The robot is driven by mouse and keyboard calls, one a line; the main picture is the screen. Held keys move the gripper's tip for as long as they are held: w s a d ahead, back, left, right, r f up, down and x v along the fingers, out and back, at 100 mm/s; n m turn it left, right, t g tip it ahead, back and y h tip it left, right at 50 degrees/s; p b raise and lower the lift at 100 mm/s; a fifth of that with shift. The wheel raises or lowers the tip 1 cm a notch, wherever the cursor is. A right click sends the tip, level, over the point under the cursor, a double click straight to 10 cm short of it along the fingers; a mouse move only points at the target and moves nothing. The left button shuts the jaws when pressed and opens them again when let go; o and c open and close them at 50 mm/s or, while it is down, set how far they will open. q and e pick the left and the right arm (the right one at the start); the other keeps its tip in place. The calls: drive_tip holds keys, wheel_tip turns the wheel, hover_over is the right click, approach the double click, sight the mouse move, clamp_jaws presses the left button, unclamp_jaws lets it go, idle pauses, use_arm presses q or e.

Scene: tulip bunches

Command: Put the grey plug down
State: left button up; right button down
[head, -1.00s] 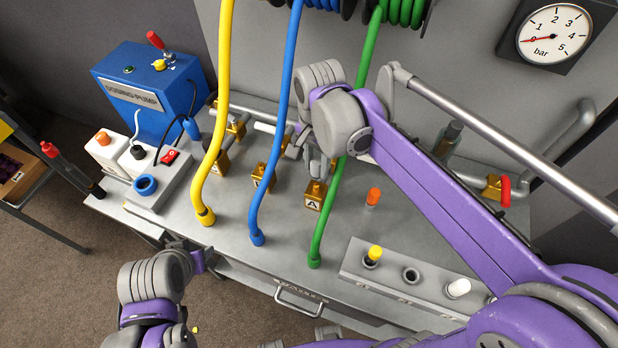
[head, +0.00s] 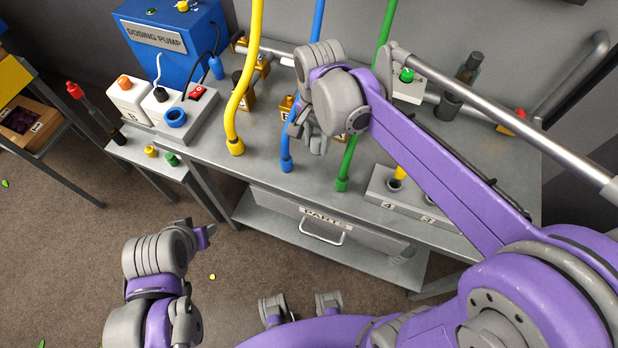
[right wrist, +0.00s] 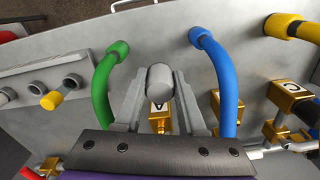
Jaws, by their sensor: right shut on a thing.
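In the right wrist view the grey plug (right wrist: 160,78) is a short grey cylinder held between the fingers of my right gripper (right wrist: 158,100), above the workbench (right wrist: 185,65) and in front of a brass block marked A. In the head view my right gripper (head: 315,142) hangs over the bench between the blue and green hoses, and the plug is hard to make out there. My left gripper (head: 207,236) is low in front of the bench, away from the plug; its jaw opening is unclear.
Yellow (head: 238,110), blue (head: 287,125) and green (head: 352,150) hoses rise from the bench. A grey socket block (head: 410,204) holding a yellow plug (head: 399,174) lies at the right. The blue dosing pump (head: 180,60) stands left. Bare bench shows near the front edge.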

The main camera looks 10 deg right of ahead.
hover_over(316, 170)
wheel_tip(316, 170, down, 6)
drive_tip(key=shift+w+d+r, duration=0.1)
drive_tip(key=shift+d+r, duration=0.05)
drive_tip(key=shift+r, duration=0.1)
drive_tip(key=shift+f+b, duration=0.3)
drive_tip(key=shift+f, duration=1.85)
drive_tip(key=shift+f, duration=0.2)
drive_tip(key=c, duration=0.5)
unclamp_jaws()
drive_tip(key=shift+r, duration=0.15)
